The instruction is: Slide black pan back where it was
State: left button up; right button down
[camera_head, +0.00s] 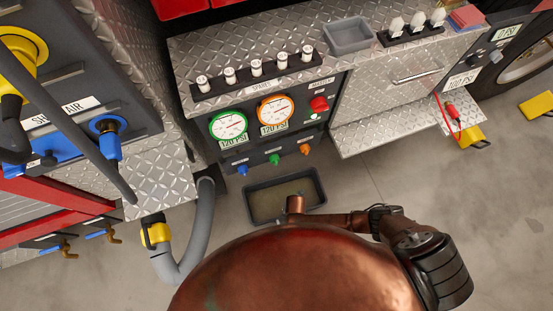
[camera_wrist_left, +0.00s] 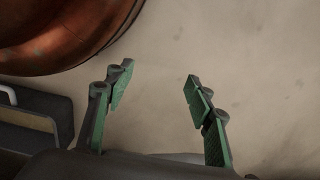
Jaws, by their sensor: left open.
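The black pan (camera_head: 257,213) is a shallow rectangular tray with a dark rim. It lies on the concrete floor in front of the pump panel, below the coloured ports, slightly tilted in the head view. Its inside looks brownish, and a copper arm part of mine overlaps its near edge. My left gripper (camera_wrist_left: 155,110) shows in the left wrist view with its green-padded fingers wide apart and nothing between them. Bare floor lies beyond the fingers. The left gripper is not visible in the head view, so its distance to the pan cannot be told. My right gripper is not visible.
The pump panel (camera_head: 238,157) with gauges stands behind the pan. A grey hose (camera_head: 204,220) with a yellow coupling is at left. A diamond-plate step (camera_head: 375,135) juts out at right.

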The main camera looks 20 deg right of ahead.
pick_arm(q)
notch_tip(320, 180, down, 5)
jog(key=s+a+p, duration=0.1)
jog(key=s, duration=0.1)
jog(key=shift+s+a+f+p, duration=0.15)
jog(key=shift+s+a+p, duration=0.2)
jog(key=shift+p, duration=0.05)
dwell(0.4)
jog(key=shift+s, duration=0.15)
